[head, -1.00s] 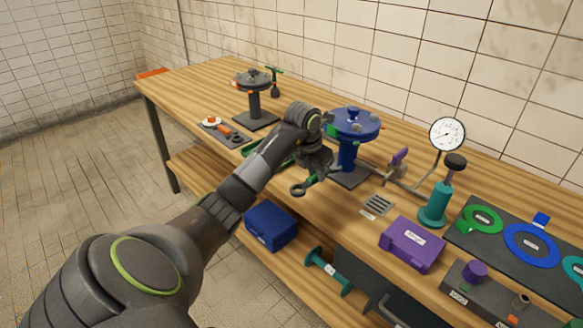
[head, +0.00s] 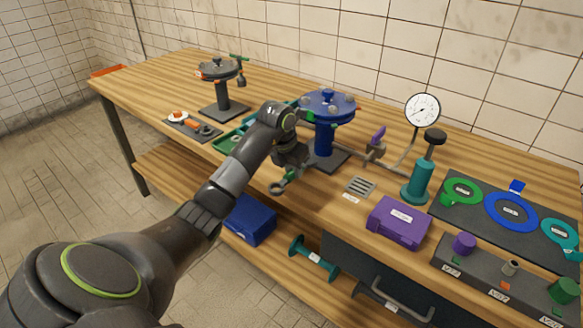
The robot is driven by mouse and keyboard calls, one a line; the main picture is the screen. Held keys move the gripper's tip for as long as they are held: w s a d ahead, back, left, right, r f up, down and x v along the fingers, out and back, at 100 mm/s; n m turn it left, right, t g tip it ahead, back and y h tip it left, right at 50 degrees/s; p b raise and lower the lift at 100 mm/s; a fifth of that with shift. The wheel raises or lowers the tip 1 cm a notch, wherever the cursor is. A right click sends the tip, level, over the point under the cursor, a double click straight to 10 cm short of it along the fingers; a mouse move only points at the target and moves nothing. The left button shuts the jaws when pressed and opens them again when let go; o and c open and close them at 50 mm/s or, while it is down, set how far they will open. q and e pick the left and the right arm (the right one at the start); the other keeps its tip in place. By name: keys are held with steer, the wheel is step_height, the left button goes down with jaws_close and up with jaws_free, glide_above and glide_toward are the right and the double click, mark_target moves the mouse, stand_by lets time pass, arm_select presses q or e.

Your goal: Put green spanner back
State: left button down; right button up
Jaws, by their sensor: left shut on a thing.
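My left gripper (head: 289,160) is shut on the green spanner (head: 290,176) and holds it low in front of the blue flanged stand. The spanner's dark ring end (head: 276,188) points down and toward the front edge of the bench. The gripper hides most of the handle. A green tray (head: 226,142) lies behind my left forearm and is partly hidden by it. My right gripper is not in view.
The blue flanged stand (head: 326,106) is close behind the gripper. A grey flanged stand (head: 219,72) is at the back left. A slotted plate (head: 361,187), purple box (head: 399,222), teal pump (head: 418,184) and gauge (head: 422,109) are to the right, then a dark board (head: 447,208) with coloured rings.

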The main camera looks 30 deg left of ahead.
mark_target(284, 176)
arm_select(q)
steer(key=shift+a+f, duration=0.15)
steer(key=shift+f, duration=0.15)
steer(key=c, duration=1.6)
jaws_free()
steer(key=shift+a, duration=0.1)
steer(key=o, duration=0.3)
steer(key=shift+o, duration=0.2)
steer(key=shift+r, duration=0.1)
steer(key=shift+r, duration=0.2)
steer(key=p+v, duration=0.2)
steer(key=v, duration=1)
steer(key=shift+r, duration=0.25)
